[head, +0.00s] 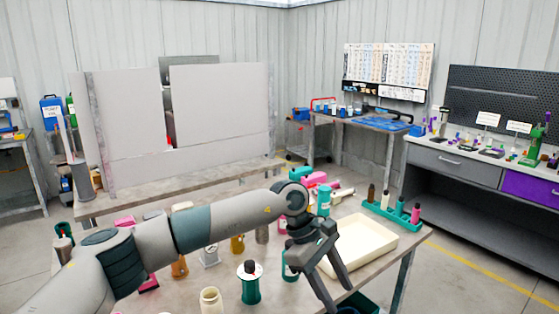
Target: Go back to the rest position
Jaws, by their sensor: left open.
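My left arm comes in from the lower left and reaches across the grey table (188,296). My left gripper (342,296) points down near the table's front right, with its two fingers spread apart and nothing seen between them. A cream tray (385,242) lies just right of the gripper. A teal bottle with a dark cap (250,284) stands left of the gripper, and another teal bottle (290,265) is partly hidden behind it. My right gripper does not show.
A cream jar (211,301) stands at the front edge. A teal rack (391,214) with several small bottles sits at the back right. Pink and teal items lie behind my arm, partly hidden. White panels (220,108) stand behind the table. A grey bench (480,165) is at right.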

